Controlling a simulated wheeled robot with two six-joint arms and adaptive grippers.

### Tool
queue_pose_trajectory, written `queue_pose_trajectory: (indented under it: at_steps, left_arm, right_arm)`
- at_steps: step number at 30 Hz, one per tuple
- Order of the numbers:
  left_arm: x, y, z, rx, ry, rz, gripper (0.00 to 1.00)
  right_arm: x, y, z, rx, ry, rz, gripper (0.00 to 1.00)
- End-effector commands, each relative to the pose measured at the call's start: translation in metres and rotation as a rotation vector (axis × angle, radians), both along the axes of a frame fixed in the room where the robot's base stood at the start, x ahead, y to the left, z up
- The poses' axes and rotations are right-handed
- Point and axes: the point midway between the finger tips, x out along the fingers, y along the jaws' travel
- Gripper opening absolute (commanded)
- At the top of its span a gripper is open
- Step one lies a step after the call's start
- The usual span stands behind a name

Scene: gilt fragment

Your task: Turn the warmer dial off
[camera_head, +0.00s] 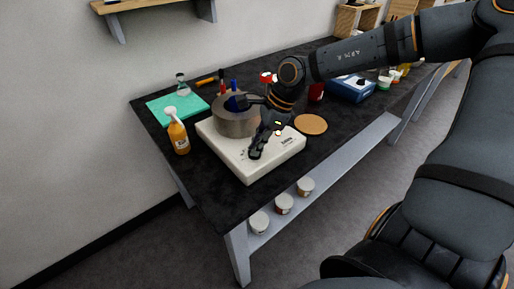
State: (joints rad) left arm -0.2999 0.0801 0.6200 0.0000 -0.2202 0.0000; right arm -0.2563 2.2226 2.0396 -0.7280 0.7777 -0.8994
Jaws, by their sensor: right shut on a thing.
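The warmer (231,151) is a white, flat, boxy unit on the dark bench, with small dark print on its top. A grey, round, thick-walled pot (231,124) stands on it. My right gripper (256,154) reaches down from the right over the warmer's front part, beside the pot. Its fingers are shut at the warmer's top, where the dial is; the fingers hide the dial, so its setting cannot be read. My left gripper is not in view.
A round cork-coloured disc (311,124) is to the right, with a blue box (350,89) beyond. Several lidded tubs (284,204) stand on the lower shelf.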

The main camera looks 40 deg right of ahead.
Motion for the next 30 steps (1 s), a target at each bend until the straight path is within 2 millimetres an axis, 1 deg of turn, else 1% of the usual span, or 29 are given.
queue_pose_trajectory:
  at_steps: [1, 3, 13, 20, 30]
  left_arm:
    - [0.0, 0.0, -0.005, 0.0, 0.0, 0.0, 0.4]
    - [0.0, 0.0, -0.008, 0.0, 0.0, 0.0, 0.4]
    - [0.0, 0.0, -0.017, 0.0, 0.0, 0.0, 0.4]
    - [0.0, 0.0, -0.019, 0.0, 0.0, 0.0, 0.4]
    - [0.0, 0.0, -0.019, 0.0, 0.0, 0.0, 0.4]
  right_arm:
    - [0.001, -0.001, -0.003, -0.004, 0.001, 0.032, 0.0]
    - [0.001, -0.001, -0.003, -0.005, 0.001, 0.083, 0.0]
    - [0.002, -0.001, -0.002, -0.003, 0.0, 0.248, 0.0]
    - [0.002, -0.001, -0.001, -0.003, -0.001, 0.292, 0.0]
    - [0.002, -0.001, 0.0, -0.003, -0.001, 0.298, 0.0]
